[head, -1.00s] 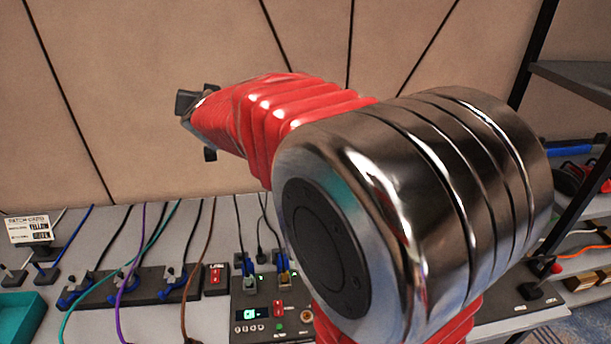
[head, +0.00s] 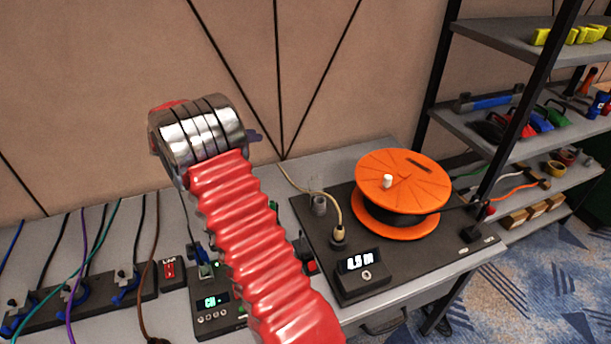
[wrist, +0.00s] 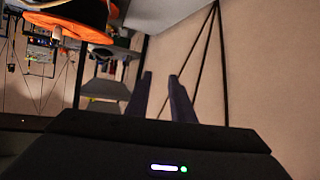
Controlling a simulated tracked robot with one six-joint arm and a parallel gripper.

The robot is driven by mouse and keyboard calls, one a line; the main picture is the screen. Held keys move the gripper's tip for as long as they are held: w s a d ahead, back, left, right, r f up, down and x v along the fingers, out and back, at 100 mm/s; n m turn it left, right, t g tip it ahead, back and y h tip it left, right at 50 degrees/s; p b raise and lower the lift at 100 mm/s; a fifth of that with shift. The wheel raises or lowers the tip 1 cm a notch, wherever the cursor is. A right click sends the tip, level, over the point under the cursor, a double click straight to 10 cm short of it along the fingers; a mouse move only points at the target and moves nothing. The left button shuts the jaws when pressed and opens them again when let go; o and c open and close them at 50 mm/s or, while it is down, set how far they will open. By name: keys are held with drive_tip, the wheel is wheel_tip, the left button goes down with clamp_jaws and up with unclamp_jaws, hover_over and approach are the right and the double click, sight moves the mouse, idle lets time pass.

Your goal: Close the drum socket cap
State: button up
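The orange cable drum (head: 400,168) stands on a black base plate (head: 300,212) on the bench. It also shows at the top left of the wrist view (wrist: 80,30). Left of the drum, a small grey socket (head: 318,204) stands upright; its cap is too small to make out clearly. A black plug (head: 338,240) with a beige cable sits in front of it. My gripper (wrist: 160,92) shows two dark fingers apart with nothing between them. In the head view my arm mostly hides it, left of the drum and above the bench.
A display box (head: 362,275) stands at the front of the base plate. To the left are a device with a green display (head: 217,303), a red switch (head: 170,268) and several cables. A shelf rack (head: 500,135) stands on the right. The wall is close behind the bench.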

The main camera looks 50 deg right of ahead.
sight(314, 183)
drive_tip(key=s+a+f+m+g+y, duration=0.1)
drive_tip(key=s+f+g+y, duration=0.2)
drive_tip(key=s+f+g, duration=0.2)
wheel_tip(314, 183, down, 3)
drive_tip(key=shift+s+a+f+m+g, duration=0.1)
drive_tip(key=shift+s+a+m+g, duration=0.25)
drive_tip(key=shift+s, duration=0.6)
drive_tip(key=shift+s+d, duration=0.1)
drive_tip(key=x, duration=1.3)
drive_tip(key=shift+d, duration=0.25)
drive_tip(key=shift+s+f, duration=0.1)
drive_tip(key=shift+f, duration=0.05)
drive_tip(key=shift+c, duration=0.3)
clamp_jaws()
